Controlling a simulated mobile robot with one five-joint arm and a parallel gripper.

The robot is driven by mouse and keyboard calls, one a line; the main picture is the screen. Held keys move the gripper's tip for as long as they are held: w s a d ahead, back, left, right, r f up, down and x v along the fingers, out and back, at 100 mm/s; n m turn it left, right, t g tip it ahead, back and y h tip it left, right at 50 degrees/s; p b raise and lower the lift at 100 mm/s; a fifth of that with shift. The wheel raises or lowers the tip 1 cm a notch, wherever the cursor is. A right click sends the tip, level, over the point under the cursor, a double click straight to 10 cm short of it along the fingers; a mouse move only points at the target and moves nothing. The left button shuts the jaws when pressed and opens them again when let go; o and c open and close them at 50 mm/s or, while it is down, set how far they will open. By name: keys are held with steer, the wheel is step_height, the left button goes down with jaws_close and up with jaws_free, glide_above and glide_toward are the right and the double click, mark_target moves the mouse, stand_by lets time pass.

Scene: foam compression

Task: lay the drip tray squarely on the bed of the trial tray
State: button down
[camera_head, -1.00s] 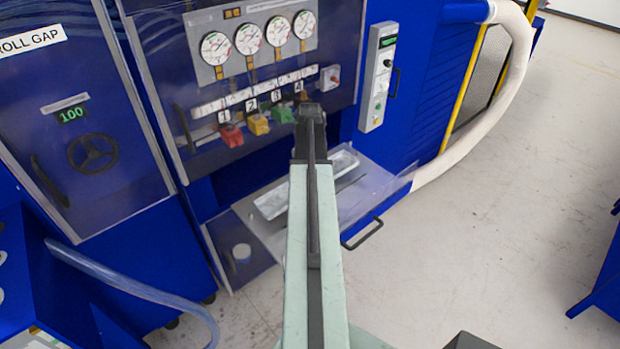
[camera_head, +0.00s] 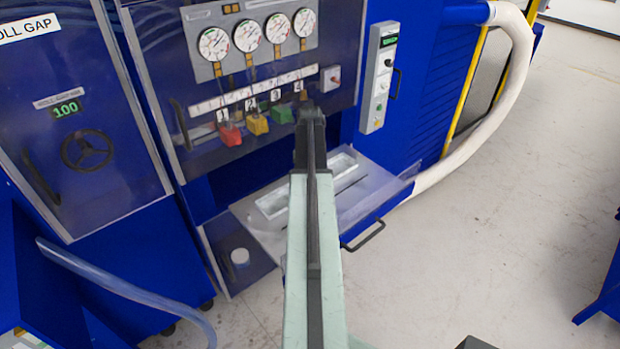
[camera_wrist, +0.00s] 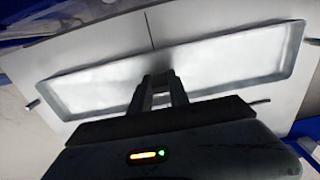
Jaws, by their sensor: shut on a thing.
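The drip tray (camera_head: 273,203) is a long, shallow, pale metal tray with a raised rim. It is over the grey bed of the trial tray (camera_head: 385,191), the pulled-out shelf with a front handle. My gripper (camera_wrist: 158,88) is shut on the near long side of the drip tray, which also shows in the wrist view (camera_wrist: 225,58). The tray's long sides look roughly parallel to the bed's edges. I cannot tell whether it touches the bed. In the head view my arm hides the tray's middle and the fingertips.
Above the bed are red, yellow and green valve handles (camera_head: 257,125) and several gauges (camera_head: 247,36) on the blue machine. A dark handle (camera_head: 363,236) sticks out from the trial tray's front. A white hose (camera_head: 505,110) curves at right.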

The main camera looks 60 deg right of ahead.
steer(key=c, duration=1.3)
jaws_free()
steer(key=shift+o, duration=0.2)
step_height(320, 180, up, 12)
steer(key=p, duration=1.2)
steer(key=shift+r, duration=0.15)
